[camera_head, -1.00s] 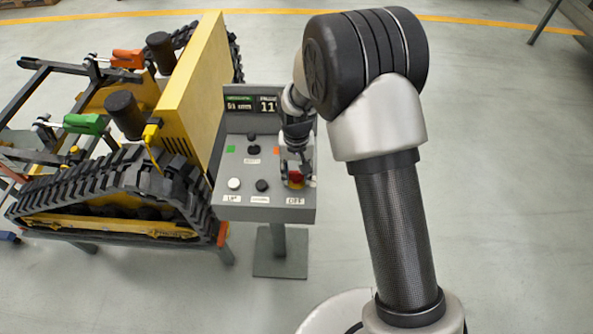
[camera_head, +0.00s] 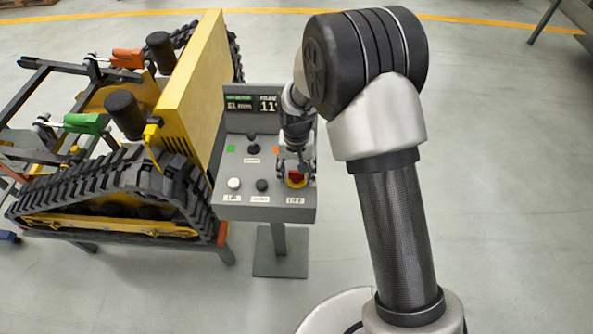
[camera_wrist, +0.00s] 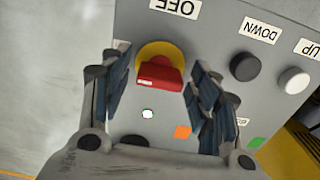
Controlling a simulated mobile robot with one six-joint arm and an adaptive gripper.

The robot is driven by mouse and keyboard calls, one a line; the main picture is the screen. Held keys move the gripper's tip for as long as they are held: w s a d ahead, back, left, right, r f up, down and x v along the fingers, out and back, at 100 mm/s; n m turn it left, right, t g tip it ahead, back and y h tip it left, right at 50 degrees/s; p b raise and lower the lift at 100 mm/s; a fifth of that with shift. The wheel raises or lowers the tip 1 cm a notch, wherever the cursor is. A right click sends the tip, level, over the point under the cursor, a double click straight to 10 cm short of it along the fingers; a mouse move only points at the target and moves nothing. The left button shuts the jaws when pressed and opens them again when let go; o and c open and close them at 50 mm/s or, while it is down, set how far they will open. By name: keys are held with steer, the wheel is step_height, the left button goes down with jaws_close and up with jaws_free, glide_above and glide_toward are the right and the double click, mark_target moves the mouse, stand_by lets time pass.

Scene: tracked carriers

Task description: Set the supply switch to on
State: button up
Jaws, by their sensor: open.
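The supply switch (camera_wrist: 160,75) is a red handle on a round yellow plate, next to an "OFF" label (camera_wrist: 175,8) in the wrist view. It sits at the lower right of the grey control panel (camera_head: 222,200), where it also shows in the head view (camera_head: 296,177). My gripper (camera_wrist: 160,85) is open, with one finger on each side of the red handle and visible gaps between. A small white light (camera_wrist: 148,114) and an orange square (camera_wrist: 182,132) lie on the panel near the switch.
The panel also bears a white UP button (camera_head: 234,184), a black DOWN button (camera_head: 262,185), a black knob (camera_head: 253,149) and a green square (camera_head: 231,149). A display (camera_head: 250,103) stands at its back.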

steer(key=shift+r, duration=0.1)
step_height(320, 180, up, 12)
stand_by(0.6)
stand_by(0.4)
step_height(320, 180, up, 6)
glide_above(297, 171)
steer(key=s+d, duration=0.2)
steer(key=d, duration=0.1)
steer(key=s+d+r+t, duration=0.2)
steer(key=s+d+r, duration=0.4)
steer(key=s+r, duration=0.2)
steer(key=s+d+r+t, duration=0.1)
steer(key=s+d, duration=0.1)
steer(key=s, duration=0.6)
steer(key=s+d+t, duration=0.1)
steer(key=s+d, duration=0.2)
steer(key=s, duration=0.5)
steer(key=shift+d+r+t+b, duration=0.2)
steer(key=shift+r+t+b, duration=0.1)
steer(key=shift+r+b, duration=0.05)
